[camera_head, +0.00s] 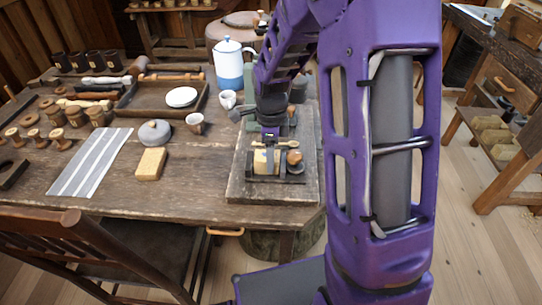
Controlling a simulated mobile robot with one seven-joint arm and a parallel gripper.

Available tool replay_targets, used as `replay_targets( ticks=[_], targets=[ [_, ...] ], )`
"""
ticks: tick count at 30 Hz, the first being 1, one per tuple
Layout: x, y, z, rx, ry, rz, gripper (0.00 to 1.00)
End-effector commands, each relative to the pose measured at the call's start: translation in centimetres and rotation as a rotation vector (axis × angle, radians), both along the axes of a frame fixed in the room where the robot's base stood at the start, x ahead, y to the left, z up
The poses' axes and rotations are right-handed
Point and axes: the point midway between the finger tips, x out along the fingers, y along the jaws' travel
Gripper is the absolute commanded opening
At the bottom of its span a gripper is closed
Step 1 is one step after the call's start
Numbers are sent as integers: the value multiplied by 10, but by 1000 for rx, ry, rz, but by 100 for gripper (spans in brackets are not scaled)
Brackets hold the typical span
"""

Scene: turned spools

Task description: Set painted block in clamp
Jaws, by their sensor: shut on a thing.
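My gripper (269,143) points down over the clamp at the right end of the workbench, shut on the painted block (266,163). The block looks pale yellowish, and its top is partly covered by the fingers. The clamp (290,180) is a dark frame with a round wooden knob, lying on a grey board. The block appears low, at or just between the clamp's dark sides. I cannot tell from this view whether it touches the clamp's base.
A chair (75,250) stands in front.

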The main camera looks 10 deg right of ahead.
Motion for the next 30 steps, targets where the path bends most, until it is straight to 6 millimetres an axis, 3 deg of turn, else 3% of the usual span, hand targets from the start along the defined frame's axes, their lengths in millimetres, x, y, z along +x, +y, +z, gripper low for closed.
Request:
replay_targets(
  ticks=[3, 4, 8, 20, 30],
  targets=[
    [0, 0, -4, 0, 0, 0, 0],
    [0, 0, -3, 0, 0, 0, 62],
    [0, 0, -2, 0, 0, 0, 85],
    [0, 0, 5, 0, -1, 0, 87],
    [1, 0, 73, 0, -4, 1, 87]
  ],
)
